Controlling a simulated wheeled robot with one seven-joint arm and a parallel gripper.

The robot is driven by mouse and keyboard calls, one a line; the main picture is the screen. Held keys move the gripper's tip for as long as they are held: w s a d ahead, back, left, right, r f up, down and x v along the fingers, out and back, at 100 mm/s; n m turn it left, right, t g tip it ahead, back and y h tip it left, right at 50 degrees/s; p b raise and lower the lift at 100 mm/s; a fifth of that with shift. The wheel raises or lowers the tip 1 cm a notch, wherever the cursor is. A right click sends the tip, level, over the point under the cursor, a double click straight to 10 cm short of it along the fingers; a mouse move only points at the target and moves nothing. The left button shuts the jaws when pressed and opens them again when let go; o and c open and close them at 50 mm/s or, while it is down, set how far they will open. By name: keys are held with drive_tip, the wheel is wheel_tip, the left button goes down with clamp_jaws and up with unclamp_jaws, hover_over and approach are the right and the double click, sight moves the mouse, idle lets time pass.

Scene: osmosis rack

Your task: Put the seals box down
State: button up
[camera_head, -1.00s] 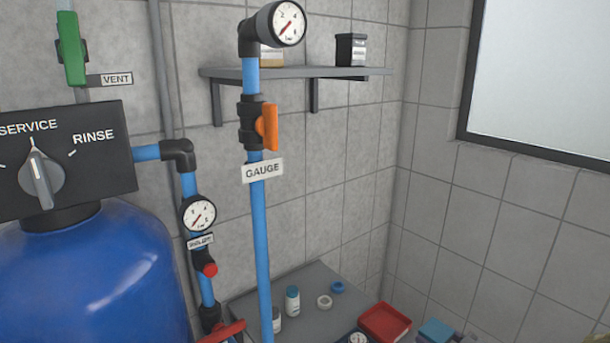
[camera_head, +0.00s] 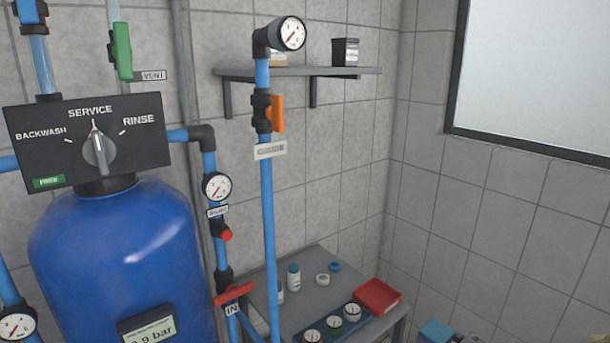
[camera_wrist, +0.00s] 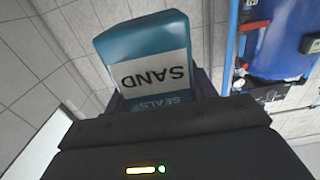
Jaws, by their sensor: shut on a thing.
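The seals box is a teal box (camera_wrist: 140,40) with a white label, in the wrist view.
A wall shelf (camera_head: 300,71) holds a dark box (camera_head: 345,51). Blue pipes (camera_head: 268,215) and a blue tank (camera_head: 115,255) stand to the left.

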drive_tip(key=shift+s, duration=0.25)
drive_tip(key=s+a+f+m+t+h, duration=0.2)
drive_tip(key=a+f+h, duration=0.3)
drive_tip(key=a+f, duration=0.3)
drive_tip(key=s+a+f+m+t+h, duration=0.1)
drive_tip(key=a+f+m+h, duration=0.4)
drive_tip(key=f, duration=0.8)
drive_tip(key=a+h, duration=0.1)
drive_tip(key=a, duration=0.2)
drive_tip(key=shift+s+f+m+t, duration=0.3)
drive_tip(key=shift+s+t, duration=0.1)
drive_tip(key=shift+w, duration=0.15)
